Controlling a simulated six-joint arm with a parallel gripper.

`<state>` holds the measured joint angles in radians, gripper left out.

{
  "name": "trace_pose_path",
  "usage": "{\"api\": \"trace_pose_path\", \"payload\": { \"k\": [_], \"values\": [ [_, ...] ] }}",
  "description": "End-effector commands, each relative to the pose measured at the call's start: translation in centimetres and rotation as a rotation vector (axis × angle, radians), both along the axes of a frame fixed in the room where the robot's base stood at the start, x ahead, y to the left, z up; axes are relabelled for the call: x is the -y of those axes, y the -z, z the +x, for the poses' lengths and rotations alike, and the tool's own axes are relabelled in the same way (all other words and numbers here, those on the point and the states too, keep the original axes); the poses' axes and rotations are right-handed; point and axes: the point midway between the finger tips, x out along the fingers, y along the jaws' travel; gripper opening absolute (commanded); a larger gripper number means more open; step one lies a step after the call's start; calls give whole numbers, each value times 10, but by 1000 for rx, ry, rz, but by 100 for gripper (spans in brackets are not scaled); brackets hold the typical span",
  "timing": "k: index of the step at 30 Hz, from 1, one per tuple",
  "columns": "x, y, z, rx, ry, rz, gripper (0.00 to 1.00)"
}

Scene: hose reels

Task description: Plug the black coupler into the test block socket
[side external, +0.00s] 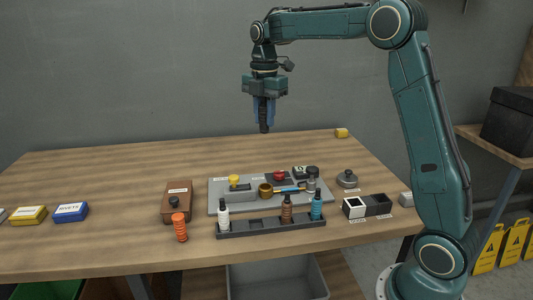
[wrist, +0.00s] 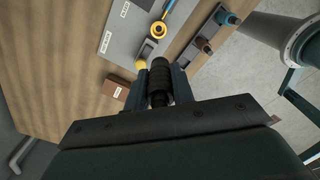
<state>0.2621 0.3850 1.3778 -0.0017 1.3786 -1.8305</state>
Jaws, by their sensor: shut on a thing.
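My gripper (side external: 264,108) is shut on the black coupler (side external: 264,127) and holds it upright, high above the back of the table. In the wrist view the black coupler (wrist: 160,84) is ribbed and sits between the blue-grey fingers. A brown block (side external: 176,197) with a white label and a dark round part on it stands left of the grey board, well below my gripper. It also shows in the wrist view (wrist: 115,94). The label is too small to read, so I cannot tell for sure that this is the test block.
An orange ribbed piece (side external: 180,228) stands in front of the brown block. A grey board (side external: 216,188) carries yellow, red and brass fittings. A dark rack (side external: 263,229) holds several bottles. Blue (side external: 70,212) and yellow boxes lie at left. The table's back left is clear.

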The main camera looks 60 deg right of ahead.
Motion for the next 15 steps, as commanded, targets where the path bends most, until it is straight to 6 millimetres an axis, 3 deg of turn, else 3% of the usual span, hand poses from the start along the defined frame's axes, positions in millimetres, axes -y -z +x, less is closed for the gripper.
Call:
{"api": "trace_pose_path", "payload": {
  "k": [9,15],
  "values": [
    [9,0,2,-1,0,0,2],
    [8,18,2,-4,0,1,2]
  ]
}}
